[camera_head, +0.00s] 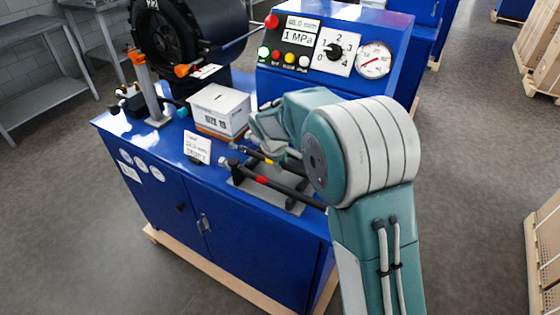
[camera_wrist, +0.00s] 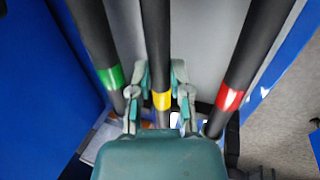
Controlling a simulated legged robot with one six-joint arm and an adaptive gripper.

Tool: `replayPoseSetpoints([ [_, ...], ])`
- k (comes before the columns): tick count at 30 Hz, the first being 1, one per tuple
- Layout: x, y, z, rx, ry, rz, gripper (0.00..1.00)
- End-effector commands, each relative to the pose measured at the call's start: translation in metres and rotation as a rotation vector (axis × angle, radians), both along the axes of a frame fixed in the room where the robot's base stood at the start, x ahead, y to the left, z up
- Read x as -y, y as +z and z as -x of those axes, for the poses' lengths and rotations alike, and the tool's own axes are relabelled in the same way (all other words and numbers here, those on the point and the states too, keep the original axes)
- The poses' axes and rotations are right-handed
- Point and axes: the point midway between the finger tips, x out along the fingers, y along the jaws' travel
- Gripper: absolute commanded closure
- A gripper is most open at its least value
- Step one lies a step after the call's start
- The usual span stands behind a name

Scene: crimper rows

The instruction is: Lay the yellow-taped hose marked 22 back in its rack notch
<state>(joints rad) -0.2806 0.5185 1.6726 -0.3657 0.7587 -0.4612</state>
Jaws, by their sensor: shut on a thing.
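The yellow-taped hose (camera_wrist: 157,40) is a black hose with a yellow band, in the middle of the wrist view between two other hoses. My gripper (camera_wrist: 160,82) is shut on it, one finger on each side near the yellow band. In the head view the yellow band (camera_head: 269,161) shows just below my gripper, and my arm hides much of the hose. The marking 22 cannot be read. The hose rack (camera_head: 262,195) is a dark frame with a grey base on the blue bench. Its notches are too hidden to tell whether the held hose touches one.
A green-taped hose (camera_wrist: 92,35) lies left of the held hose and a red-taped hose (camera_wrist: 247,55) right, both close to my fingers. A white box (camera_head: 220,109) and a small sign card (camera_head: 197,148) stand left of the rack. A blue control panel (camera_head: 330,50) stands behind.

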Motion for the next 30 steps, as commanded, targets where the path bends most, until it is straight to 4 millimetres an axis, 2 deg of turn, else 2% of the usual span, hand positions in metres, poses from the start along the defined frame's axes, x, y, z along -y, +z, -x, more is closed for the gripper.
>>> replayPoseSetpoints([
  [29,0.0,-0.013,0.0,0.0,0.0,0.001,1.0],
  [30,0.0,-0.013,0.0,0.001,0.0,0.001,0.66],
])
